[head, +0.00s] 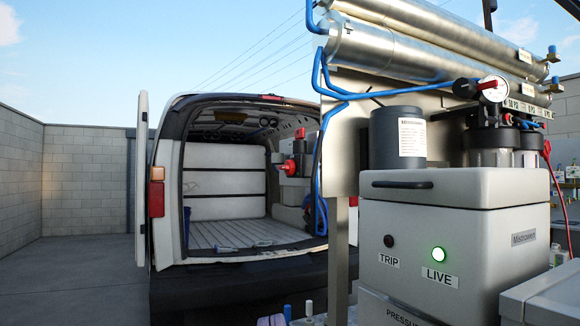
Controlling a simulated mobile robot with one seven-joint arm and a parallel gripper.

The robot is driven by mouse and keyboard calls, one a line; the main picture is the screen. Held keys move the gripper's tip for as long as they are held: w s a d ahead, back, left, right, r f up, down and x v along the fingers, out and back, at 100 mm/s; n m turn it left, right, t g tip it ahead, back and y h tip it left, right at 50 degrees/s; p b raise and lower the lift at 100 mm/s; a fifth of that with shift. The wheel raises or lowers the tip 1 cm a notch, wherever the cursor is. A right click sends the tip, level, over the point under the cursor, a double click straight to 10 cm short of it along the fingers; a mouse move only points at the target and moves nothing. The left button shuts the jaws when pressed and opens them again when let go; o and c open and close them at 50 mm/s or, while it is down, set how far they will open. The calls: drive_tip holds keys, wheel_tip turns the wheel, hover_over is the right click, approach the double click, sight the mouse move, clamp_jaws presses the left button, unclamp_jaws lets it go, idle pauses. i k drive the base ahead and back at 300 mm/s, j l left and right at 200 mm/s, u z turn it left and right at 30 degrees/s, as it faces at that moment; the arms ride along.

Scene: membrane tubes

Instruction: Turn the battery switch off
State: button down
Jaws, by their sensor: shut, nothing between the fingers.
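My gripper is not in view. No label reading "battery" can be made out. A red knob-like part (290,167) sits on the left side of a grey unit (304,160) inside the open back of the van, at its right wall. It may be the battery switch, but it is too small to tell its position. A white box-shaped unit (470,230) stands in the right foreground. It has a lit green lamp (439,254) labelled LIVE and a dark lamp (389,241) labelled TRIP.
Metal membrane tubes (420,50) with blue hoses run above the white unit. A dark canister (398,138) and a gauge (493,89) stand there too. The van floor (235,233) is mostly bare. Open paving (75,280) lies left, before a block wall (85,180).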

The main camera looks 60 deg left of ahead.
sight(289, 167)
drive_tip(key=u, duration=1.6)
